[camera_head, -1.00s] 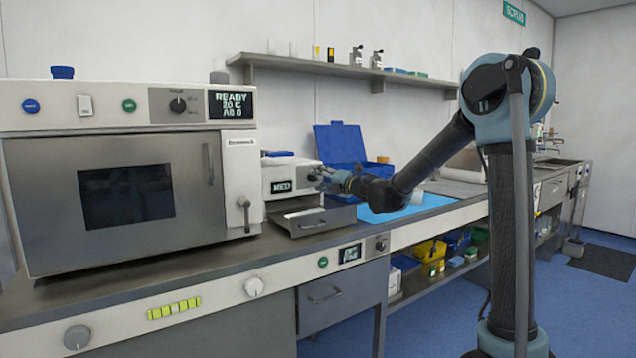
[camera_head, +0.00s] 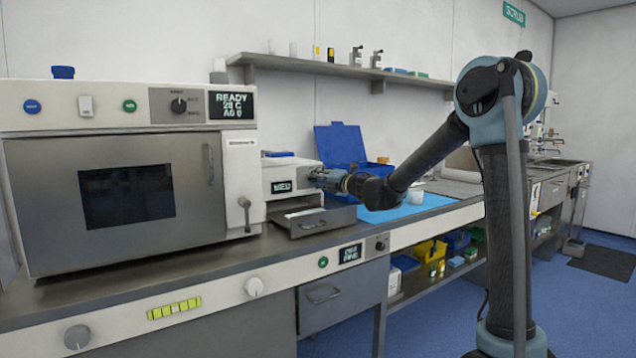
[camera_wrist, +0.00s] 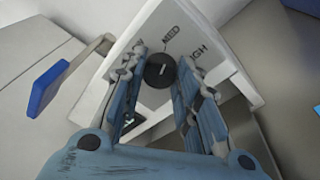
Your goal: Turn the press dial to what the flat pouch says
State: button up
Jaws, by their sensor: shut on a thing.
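The press is a white box (camera_head: 290,174) beside the large steel unit, with a small display (camera_head: 282,187) reading MED. Its black round dial (camera_wrist: 160,70) shows in the wrist view, with a pale pointer mark and the printed words MED and HIGH near it; other lettering is hidden. My gripper (camera_wrist: 163,62) has its two blue fingers on either side of the dial, shut on it. In the head view my gripper (camera_head: 318,176) reaches the press front and hides the dial. I cannot pick out the flat pouch in either view.
An open drawer (camera_head: 325,219) juts out below the press. A blue open box (camera_head: 340,147) and a blue mat (camera_head: 405,208) are to the right. The steel unit (camera_head: 125,195) fills the left. A blue-tipped lever (camera_wrist: 48,88) projects beside the press.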

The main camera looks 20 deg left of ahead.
jog(key=shift+d+n, duration=0.15)
jog(key=shift+n, duration=1.15)
jog(key=shift+w, duration=0.1)
jog(key=o, duration=1.1)
jog(key=shift+c, duration=0.2)
jog(key=v, duration=1.2)
jog(key=shift+r, duration=0.15)
